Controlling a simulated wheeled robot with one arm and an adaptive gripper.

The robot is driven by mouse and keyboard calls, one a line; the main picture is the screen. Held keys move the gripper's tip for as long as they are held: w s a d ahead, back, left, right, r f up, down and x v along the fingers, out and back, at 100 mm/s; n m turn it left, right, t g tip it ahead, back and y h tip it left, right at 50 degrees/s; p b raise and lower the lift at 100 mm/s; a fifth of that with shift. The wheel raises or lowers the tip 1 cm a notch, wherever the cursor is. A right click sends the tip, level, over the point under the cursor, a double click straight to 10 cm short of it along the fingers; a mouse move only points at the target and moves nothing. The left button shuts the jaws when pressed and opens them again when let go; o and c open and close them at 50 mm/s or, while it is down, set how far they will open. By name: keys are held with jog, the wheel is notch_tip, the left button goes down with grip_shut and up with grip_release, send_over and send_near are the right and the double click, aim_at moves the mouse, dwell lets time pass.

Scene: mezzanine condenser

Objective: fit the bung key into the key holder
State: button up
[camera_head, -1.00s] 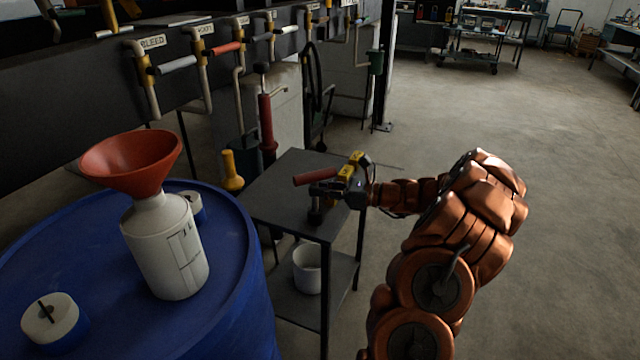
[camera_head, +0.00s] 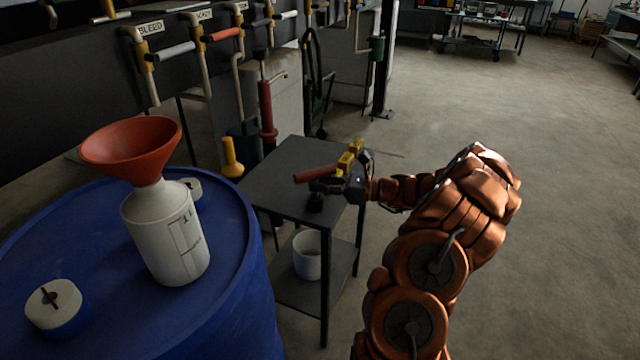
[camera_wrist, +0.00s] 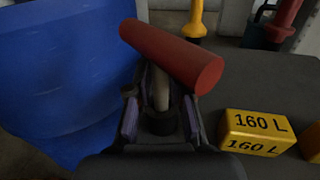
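The bung key has a red cylindrical handle (camera_head: 316,174) on a pale grey shaft. In the wrist view its handle (camera_wrist: 178,56) lies crosswise on top and its shaft (camera_wrist: 160,90) runs down between my fingers. The shaft's lower end goes into a dark round cup, which looks like the key holder (camera_wrist: 160,124). In the head view a dark round holder (camera_head: 315,203) stands on the small table under the key. My gripper (camera_head: 328,187) is at the shaft below the handle. Its purple-padded fingers (camera_wrist: 160,118) stand either side of the shaft with visible gaps, so it looks open.
Yellow blocks marked 160 L (camera_wrist: 256,132) stand close beside my gripper on the dark side table (camera_head: 275,180). A blue drum (camera_head: 235,250) with a white bottle (camera_head: 165,235) and red funnel (camera_head: 132,150) is at left. A white bucket (camera_head: 307,262) sits on the lower shelf.

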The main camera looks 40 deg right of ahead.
jog(key=o, duration=0.4)
jog(key=v, duration=1.2)
dwell(0.6)
